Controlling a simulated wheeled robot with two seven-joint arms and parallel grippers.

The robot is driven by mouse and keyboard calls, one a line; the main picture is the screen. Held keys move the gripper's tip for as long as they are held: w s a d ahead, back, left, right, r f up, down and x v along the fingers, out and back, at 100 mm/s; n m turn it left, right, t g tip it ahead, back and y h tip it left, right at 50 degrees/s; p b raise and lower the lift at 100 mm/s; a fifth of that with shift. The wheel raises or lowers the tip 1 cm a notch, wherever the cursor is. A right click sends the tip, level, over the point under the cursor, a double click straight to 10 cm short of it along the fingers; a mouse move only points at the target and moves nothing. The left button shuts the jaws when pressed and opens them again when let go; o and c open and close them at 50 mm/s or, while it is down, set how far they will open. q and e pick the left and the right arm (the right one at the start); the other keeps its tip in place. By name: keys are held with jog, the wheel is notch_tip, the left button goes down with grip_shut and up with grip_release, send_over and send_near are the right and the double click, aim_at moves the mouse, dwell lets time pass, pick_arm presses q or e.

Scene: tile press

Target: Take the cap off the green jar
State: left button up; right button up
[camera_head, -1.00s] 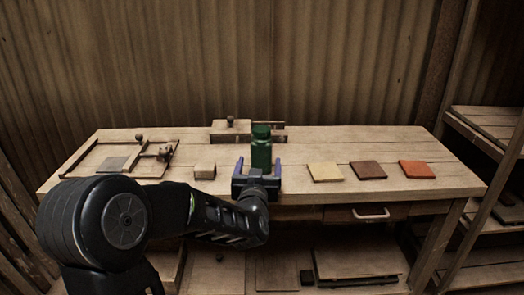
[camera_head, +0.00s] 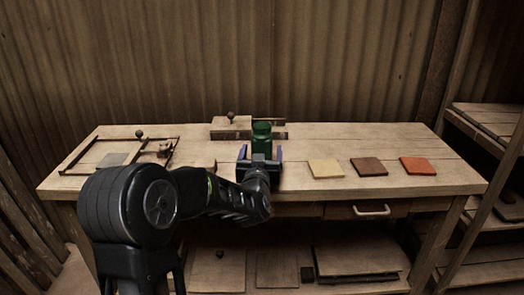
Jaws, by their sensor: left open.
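The green jar (camera_head: 261,144) stands upright on the workbench near its middle. Its green cap (camera_head: 262,127) is on top. My left gripper (camera_head: 261,153) is open at the jar's near side, with one blue-tipped finger to each side of the jar's lower body in the picture. The gripper hides the jar's base. I cannot tell whether the fingers touch the jar. The cap is above the fingers. My right gripper is not in view.
The workbench (camera_head: 440,180) has a yellow tile (camera_head: 326,168), a brown tile (camera_head: 369,167) and an orange-red tile (camera_head: 418,166) right of the jar. A wooden block with a knob (camera_head: 231,127) stands behind left. A wooden frame (camera_head: 90,152) lies at the left. A drawer handle (camera_head: 372,211) juts out in front.

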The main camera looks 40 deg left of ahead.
pick_arm(q)
jog(key=shift+x, duration=1)
jog(key=shift+c, duration=0.5)
jog(key=shift+r, duration=0.1)
grip_shut()
